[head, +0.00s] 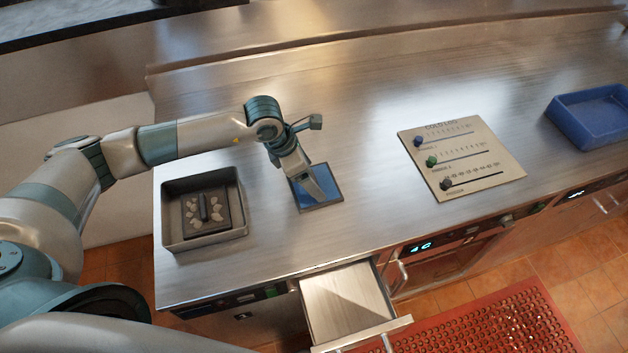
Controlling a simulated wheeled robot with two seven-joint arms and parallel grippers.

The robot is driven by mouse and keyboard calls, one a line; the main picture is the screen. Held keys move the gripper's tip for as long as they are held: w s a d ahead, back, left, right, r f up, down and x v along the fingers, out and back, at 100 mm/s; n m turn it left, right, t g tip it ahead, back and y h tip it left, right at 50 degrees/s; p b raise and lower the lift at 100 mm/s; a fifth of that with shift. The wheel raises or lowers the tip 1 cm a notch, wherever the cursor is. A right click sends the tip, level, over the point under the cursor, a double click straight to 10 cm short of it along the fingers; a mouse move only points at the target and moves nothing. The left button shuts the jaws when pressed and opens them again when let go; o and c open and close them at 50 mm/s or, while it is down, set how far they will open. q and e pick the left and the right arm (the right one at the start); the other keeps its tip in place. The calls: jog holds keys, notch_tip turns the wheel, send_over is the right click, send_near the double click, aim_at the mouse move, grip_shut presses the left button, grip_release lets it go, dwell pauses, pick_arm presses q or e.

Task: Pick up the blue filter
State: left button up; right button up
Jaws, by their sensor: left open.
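The blue filter (327,183) is a flat blue square panel with a dark frame, lying on the steel counter near its front edge. My left gripper (309,203) points down over the filter's left part and covers some of it. Its jaws are open, with nothing seen between them. I cannot tell whether the fingertips touch the filter. My right gripper is not in view.
A slider board (480,165) and a blue bin (560,124) are to the right. An open drawer (345,300) juts out below the counter front. Bare counter surrounds the filter.

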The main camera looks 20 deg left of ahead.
pick_arm(q)
jog(key=shift+w+d+f, duration=0.1)
jog(key=shift+f, duration=0.3)
jog(key=c, duration=1.1)
jog(key=shift+c, duration=0.2)
jog(key=shift+r, duration=0.15)
